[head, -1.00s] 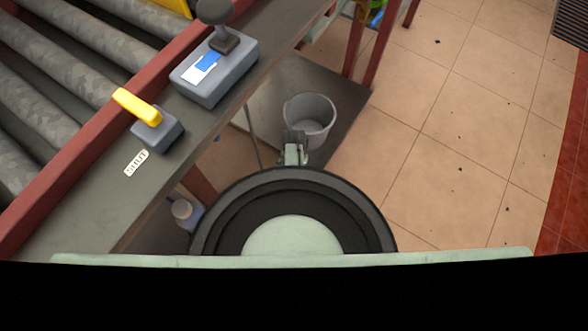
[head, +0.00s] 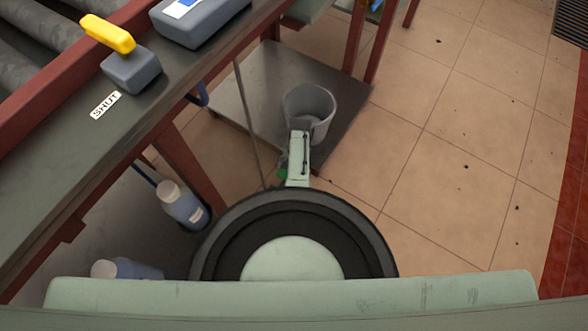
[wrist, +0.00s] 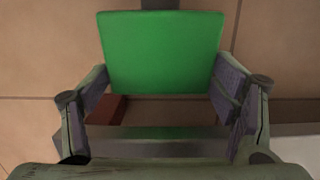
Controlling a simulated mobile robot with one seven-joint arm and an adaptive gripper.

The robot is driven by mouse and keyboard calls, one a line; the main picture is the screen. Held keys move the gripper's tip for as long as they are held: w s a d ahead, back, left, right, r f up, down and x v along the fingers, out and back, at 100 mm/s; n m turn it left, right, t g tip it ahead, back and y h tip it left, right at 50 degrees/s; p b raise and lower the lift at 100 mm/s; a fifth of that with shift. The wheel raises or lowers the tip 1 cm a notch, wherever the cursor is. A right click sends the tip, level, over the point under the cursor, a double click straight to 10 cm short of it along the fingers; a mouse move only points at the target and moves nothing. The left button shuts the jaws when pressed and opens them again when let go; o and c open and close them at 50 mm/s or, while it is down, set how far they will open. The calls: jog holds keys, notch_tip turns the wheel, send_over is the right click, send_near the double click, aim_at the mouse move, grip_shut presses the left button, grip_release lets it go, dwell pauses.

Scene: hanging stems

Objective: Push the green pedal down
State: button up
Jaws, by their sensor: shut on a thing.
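The green pedal (wrist: 162,52) fills the upper middle of the wrist view as a flat green plate. My gripper (wrist: 161,88) has one finger at each side edge of the plate and is shut on it. In the head view only a small green patch, likely the pedal (head: 283,173), shows beside my arm. My fingertips are hidden there. How far the pedal is pressed I cannot tell.
A grey bucket (head: 311,108) stands on a grey plate on the floor. A bench with a yellow lever (head: 107,34) and a SHUT label (head: 105,104) is at the left. Bottles (head: 183,205) stand below it. The tiled floor at right is clear.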

jog(key=shift+w+d, duration=0.15)
jog(key=shift+w, duration=0.1)
jog(key=o, duration=1.7)
jog(key=shift+s, duration=0.1)
jog(key=shift+r, duration=0.1)
